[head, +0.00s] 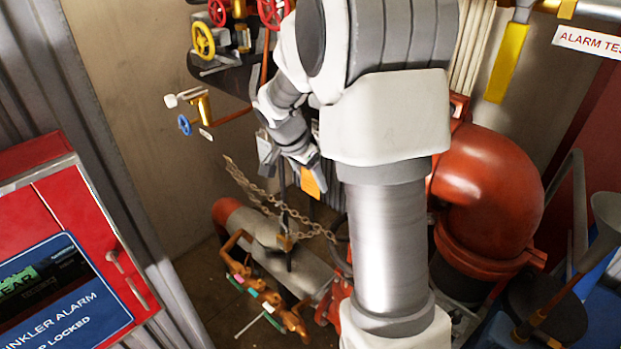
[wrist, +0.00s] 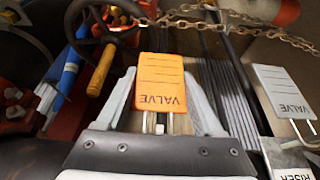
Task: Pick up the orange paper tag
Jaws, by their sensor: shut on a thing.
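The orange paper tag (wrist: 160,82) is printed with VALVE, upside down in the wrist view, and has ruled lines and a wire loop at its near end. My gripper (wrist: 161,92) has one finger on each side of it and is shut on it. In the head view my gripper (head: 290,163) hangs below my arm, in front of the wall, with the orange tag (head: 310,183) showing at its tips. My arm hides part of the area to the right of it.
A pale VALVE tag (wrist: 282,92) and a RISER plate (wrist: 288,158) lie close on the right in the wrist view. A chain (head: 265,200) hangs near my gripper. A red alarm cabinet (head: 75,250) stands left, a red pipe elbow (head: 490,185) right.

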